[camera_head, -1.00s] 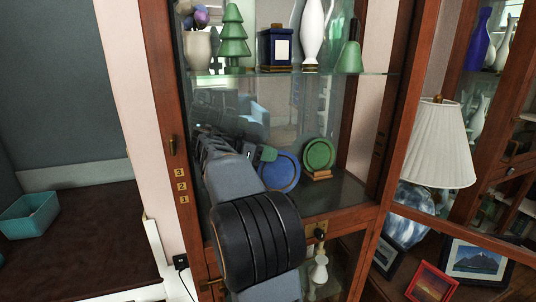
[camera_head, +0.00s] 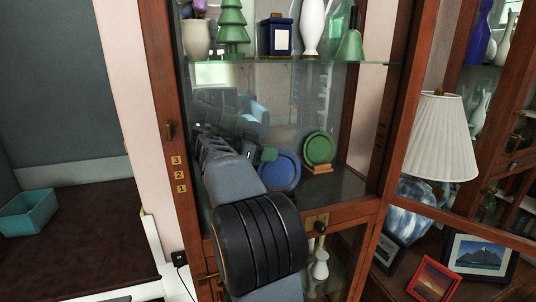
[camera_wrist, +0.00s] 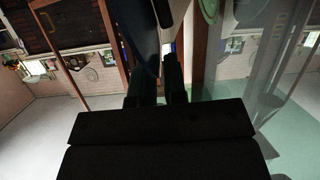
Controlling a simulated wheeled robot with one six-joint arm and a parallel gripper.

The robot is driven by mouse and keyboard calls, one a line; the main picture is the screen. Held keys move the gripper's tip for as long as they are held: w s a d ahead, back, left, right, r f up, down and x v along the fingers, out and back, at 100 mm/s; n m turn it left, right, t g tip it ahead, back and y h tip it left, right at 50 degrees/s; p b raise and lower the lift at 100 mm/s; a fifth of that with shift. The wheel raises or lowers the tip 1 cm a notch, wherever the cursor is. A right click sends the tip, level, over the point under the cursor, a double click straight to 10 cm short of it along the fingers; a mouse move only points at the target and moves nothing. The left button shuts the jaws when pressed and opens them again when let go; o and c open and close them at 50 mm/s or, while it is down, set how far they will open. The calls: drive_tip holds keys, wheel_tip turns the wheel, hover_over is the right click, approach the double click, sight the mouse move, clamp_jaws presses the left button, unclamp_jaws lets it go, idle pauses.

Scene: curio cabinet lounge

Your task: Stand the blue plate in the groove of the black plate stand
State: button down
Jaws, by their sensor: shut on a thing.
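The blue plate (camera_head: 281,172) is upright, its round face toward the head camera, inside the glass cabinet just above or at the lower shelf. My gripper (camera_head: 266,155) is shut on its upper left rim. In the wrist view the plate (camera_wrist: 145,38) shows nearly edge-on between the dark fingers (camera_wrist: 157,82). I cannot tell whether the plate's lower edge touches anything. The black plate stand is not visible in either view; my arm and the plate cover part of the shelf.
A green plate (camera_head: 319,147) stands on a wooden stand (camera_head: 317,168) close to the right of the blue plate. A glass shelf (camera_head: 290,62) with vases and ornaments is above. The cabinet's wooden posts (camera_head: 397,110) flank the opening. Bare shelf (camera_head: 342,187) shows at right.

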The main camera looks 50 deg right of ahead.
drive_tip(key=c, duration=1.1)
unclamp_jaws()
